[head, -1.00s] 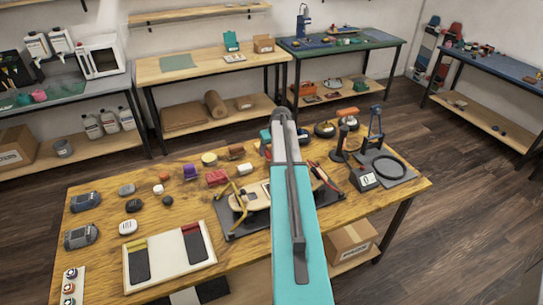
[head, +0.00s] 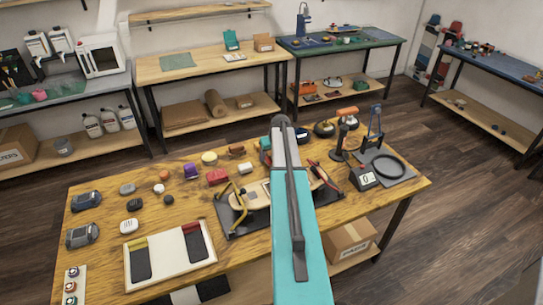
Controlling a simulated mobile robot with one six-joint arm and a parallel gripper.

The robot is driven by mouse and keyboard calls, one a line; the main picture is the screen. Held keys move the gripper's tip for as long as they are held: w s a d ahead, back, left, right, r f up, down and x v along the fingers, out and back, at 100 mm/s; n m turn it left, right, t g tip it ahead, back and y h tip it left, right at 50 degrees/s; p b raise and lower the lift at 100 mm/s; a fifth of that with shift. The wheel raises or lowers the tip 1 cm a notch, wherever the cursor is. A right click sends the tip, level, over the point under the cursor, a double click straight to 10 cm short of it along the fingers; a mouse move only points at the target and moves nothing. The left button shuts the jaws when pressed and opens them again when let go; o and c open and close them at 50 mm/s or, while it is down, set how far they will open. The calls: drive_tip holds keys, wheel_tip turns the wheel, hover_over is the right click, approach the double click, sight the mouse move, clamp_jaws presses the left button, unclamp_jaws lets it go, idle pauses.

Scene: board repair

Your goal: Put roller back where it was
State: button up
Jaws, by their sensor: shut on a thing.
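My gripper is hidden behind my own turquoise and grey arm, which crosses the middle of the head view. What it holds is hidden too. I cannot pick out the roller with certainty. Several small wheel-like pieces lie on the wooden table (head: 95,255), among them a purple one (head: 191,172), a yellow one (head: 210,158) and a white one (head: 158,188).
A white tray (head: 154,240) with dark strips lies at the front left. A black stand (head: 375,130) with a ring and a small device (head: 363,178) stand at the right. Other workbenches line the back wall.

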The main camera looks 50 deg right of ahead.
drive_tip(key=shift+s+f, duration=0.1)
drive_tip(key=shift+f, duration=0.25)
drive_tip(key=shift+a+f, duration=0.1)
drive_tip(key=shift+f, duration=0.1)
drive_tip(key=shift+c, duration=1.3)
drive_tip(key=o, duration=1.2)
drive_tip(key=shift+s+f, duration=0.1)
drive_tip(key=shift+a, duration=0.25)
drive_tip(key=shift+w+r+p, duration=0.2)
drive_tip(key=shift+r+p, duration=0.1)
drive_tip(key=shift+r, duration=0.3)
drive_tip(key=b+v, duration=0.1)
drive_tip(key=v, duration=0.3)
drive_tip(key=b+v, duration=0.1)
drive_tip(key=v, duration=0.3)
drive_tip(key=b+v, duration=0.1)
drive_tip(key=v, duration=0.3)
drive_tip(key=shift+d+r, duration=0.2)
drive_tip(key=shift+d, duration=0.15)
